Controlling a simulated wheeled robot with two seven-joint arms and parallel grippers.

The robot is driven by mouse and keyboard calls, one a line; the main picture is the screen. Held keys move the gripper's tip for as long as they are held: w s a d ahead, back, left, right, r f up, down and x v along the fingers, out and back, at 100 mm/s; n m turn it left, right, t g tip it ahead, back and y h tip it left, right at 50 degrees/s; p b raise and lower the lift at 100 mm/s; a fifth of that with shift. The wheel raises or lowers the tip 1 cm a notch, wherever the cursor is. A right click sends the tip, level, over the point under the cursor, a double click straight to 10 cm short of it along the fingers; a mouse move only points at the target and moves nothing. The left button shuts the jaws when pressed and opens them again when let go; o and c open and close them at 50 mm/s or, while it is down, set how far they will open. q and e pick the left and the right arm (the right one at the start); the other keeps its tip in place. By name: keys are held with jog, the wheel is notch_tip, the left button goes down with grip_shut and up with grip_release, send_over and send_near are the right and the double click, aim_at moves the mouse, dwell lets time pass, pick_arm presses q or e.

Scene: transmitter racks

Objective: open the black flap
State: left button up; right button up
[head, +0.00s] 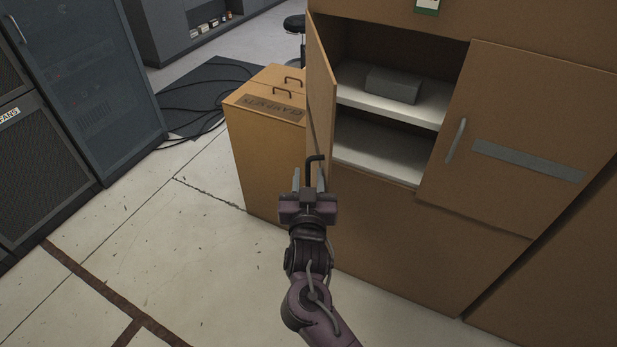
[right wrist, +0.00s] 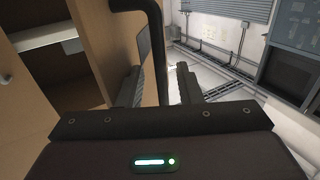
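No clearly black flap shows. The brown cabinet's left door (head: 321,95) stands swung open, seen nearly edge-on; it also shows in the right wrist view (right wrist: 118,55). A bent black bar, seemingly its handle (head: 311,168), rises at the door's lower part; in the right wrist view the bar (right wrist: 155,45) runs down between my fingers. My right gripper (head: 308,180) is at this bar, its fingers apart with gaps showing beside the bar. A dark strip (right wrist: 144,42) lies on the door's face. My left gripper is not in view.
The cabinet's right door (head: 530,120) is shut, with a grey handle (head: 456,140) and grey strip. A grey box (head: 393,85) sits on a white shelf. A wooden crate (head: 264,150) stands left behind the door.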

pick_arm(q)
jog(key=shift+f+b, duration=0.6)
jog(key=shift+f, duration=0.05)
pick_arm(e)
jog(key=s, duration=0.7)
jog(key=shift+s+a, duration=0.25)
jog(key=shift+s, duration=0.05)
